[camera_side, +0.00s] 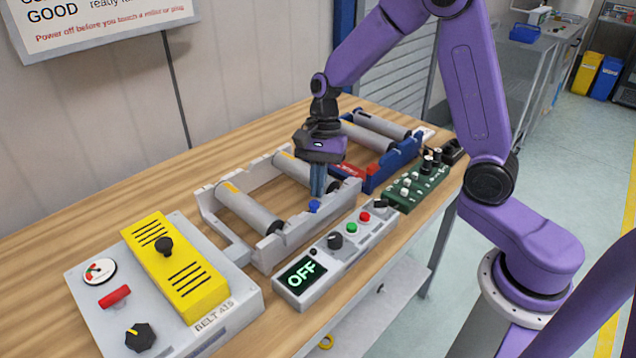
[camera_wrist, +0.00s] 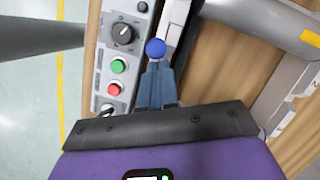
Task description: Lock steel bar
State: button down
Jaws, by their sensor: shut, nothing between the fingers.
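A small blue ball knob (camera_side: 314,207) sits at the near rail of the grey roller frame (camera_side: 268,250); it also shows in the wrist view (camera_wrist: 155,48). A pale metal piece (camera_wrist: 176,20) lies beside the knob in the wrist view; I cannot tell whether it is the steel bar. Steel rollers (camera_side: 250,207) lie across the grey frame. My gripper (camera_side: 317,193) points down right above the knob, its fingers shut and empty. In the wrist view the fingertips (camera_wrist: 157,66) are right at the knob; I cannot tell whether they touch it.
A control box (camera_side: 300,275) reading OFF, with a dark knob and green and red buttons, stands along the front. A blue roller frame (camera_side: 385,172) and a green switch board (camera_side: 418,190) are to the right. A yellow-covered BELT panel (camera_side: 175,265) is at left. Bare wood lies behind.

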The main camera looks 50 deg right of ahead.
jog(key=shift+a, duration=2)
jog(key=shift+d, duration=0.1)
jog(key=w+d+r, duration=0.3)
jog(key=d+r, duration=0.2)
jog(key=r, duration=0.5)
jog(key=shift+d+r, duration=0.3)
jog(key=shift+d, duration=0.1)
